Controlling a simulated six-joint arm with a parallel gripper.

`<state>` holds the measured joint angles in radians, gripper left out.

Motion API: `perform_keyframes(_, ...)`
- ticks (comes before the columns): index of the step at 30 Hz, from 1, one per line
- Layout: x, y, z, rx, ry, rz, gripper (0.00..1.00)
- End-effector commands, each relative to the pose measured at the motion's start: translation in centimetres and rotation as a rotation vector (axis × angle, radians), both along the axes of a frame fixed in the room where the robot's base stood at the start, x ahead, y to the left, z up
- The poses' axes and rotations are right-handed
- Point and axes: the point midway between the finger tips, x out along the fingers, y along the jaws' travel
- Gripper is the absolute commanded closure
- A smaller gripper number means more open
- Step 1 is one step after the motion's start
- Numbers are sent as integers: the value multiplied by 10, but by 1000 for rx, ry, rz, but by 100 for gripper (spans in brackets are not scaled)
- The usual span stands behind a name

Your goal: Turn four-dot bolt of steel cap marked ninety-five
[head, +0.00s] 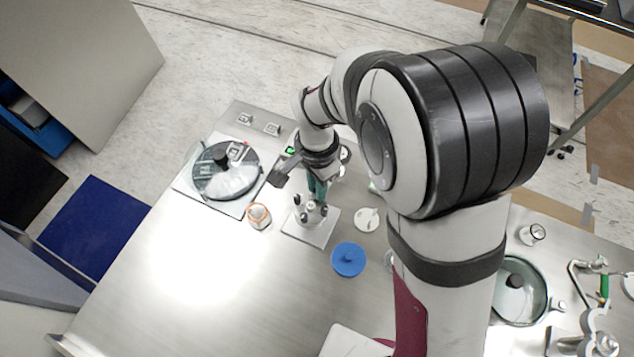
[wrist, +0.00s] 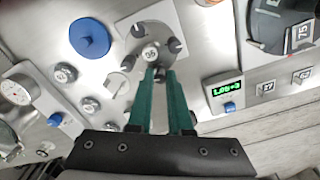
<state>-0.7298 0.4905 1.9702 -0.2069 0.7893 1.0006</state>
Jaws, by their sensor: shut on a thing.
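The steel cap (wrist: 136,47) lies on a light square plate (wrist: 162,14), with several dark-headed bolts around its raised centre. The centre bears a small white label (wrist: 150,54) that appears to read 95. The cap also shows in the head view (head: 312,214). My gripper (wrist: 161,75) has its teal fingers brought close together at the cap's near edge in the wrist view. It is shut on a bolt there, which the fingertips mostly hide. In the head view my gripper (head: 318,197) points down over the cap's far side. The dots on the bolts are too small to read.
A blue knobbed lid (head: 348,260) and an orange-rimmed jar (head: 258,216) stand close to the cap. A dark round lid (head: 225,176) lies at the left. A green display (wrist: 226,88) sits beside my gripper. The front left of the steel table (head: 170,275) is clear.

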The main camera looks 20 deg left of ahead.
Motion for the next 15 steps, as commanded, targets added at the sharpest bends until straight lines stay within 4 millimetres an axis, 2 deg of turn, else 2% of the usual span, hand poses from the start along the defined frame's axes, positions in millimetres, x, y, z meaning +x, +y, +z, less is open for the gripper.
perform_keyframes(9,0,0,0,1,0,7,100)
perform_keyframes(15,0,0,0,0,1,70,100)
